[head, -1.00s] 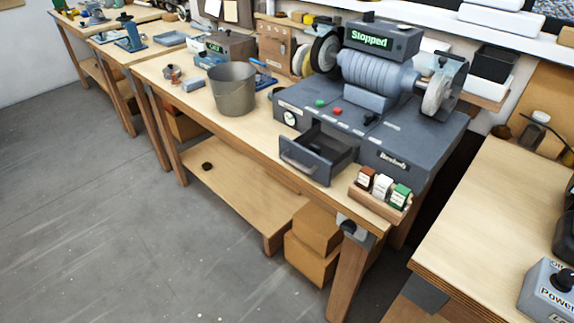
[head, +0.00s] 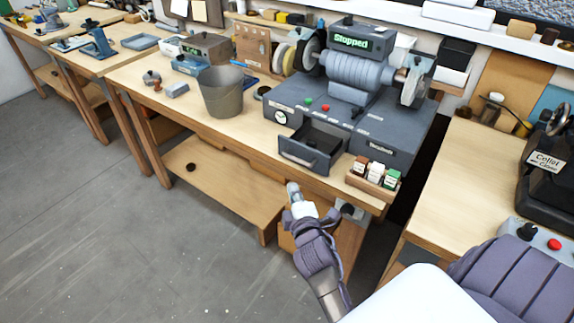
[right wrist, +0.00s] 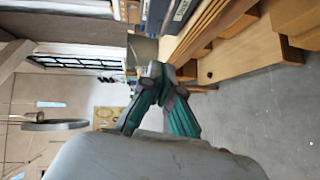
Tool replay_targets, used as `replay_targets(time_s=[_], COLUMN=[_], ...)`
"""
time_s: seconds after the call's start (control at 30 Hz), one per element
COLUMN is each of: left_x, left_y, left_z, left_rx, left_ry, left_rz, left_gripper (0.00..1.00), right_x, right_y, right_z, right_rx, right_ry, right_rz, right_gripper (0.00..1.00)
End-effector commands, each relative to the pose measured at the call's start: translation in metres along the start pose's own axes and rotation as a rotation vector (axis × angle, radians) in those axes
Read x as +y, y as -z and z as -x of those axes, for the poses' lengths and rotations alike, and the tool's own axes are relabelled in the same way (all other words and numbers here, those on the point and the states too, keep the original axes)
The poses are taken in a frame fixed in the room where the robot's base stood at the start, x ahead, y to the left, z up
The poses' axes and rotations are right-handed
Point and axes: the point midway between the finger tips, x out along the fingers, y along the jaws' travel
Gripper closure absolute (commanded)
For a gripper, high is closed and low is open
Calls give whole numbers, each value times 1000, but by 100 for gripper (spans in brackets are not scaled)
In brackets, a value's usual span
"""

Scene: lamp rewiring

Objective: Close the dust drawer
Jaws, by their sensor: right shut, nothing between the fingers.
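The dust drawer (head: 311,148) sticks out, open, from the front of the dark grey grinding machine (head: 349,130). Its handle (head: 297,160) faces me, and a small dark thing lies inside. My right gripper (head: 293,188) is shut and empty, in front of the bench edge, below and apart from the drawer. Its closed fingertips also show in the right wrist view (right wrist: 155,70). My left gripper is not in view.
A grey bucket (head: 222,92) stands on the bench left of the machine. A small rack of bottles or blocks (head: 374,176) sits right of the drawer at the bench's front edge. Cardboard boxes (head: 287,242) are under the bench. The floor at left is clear.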

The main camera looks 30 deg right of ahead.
Motion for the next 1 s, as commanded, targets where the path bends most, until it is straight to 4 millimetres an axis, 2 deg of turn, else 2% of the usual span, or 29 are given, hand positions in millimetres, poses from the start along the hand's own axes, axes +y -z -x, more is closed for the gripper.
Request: replay_targets(time_s=[0.13, 0.4, 0.6, 1.0], left_x=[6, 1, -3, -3], left_y=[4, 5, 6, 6], left_z=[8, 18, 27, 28], left_rx=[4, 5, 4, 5], left_ry=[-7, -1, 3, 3], left_rz=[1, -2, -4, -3], left_gripper=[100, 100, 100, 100], right_x=[3, 3, 2, -1], right_y=[1, 1, -21, -28], right_z=[-31, -88, -106, -112], right_rx=[1, 1, 1, 2], right_ry=[-1, 0, 1, 1], right_rz=[-2, -5, -1, -5], right_gripper=[100, 100, 100, 100])
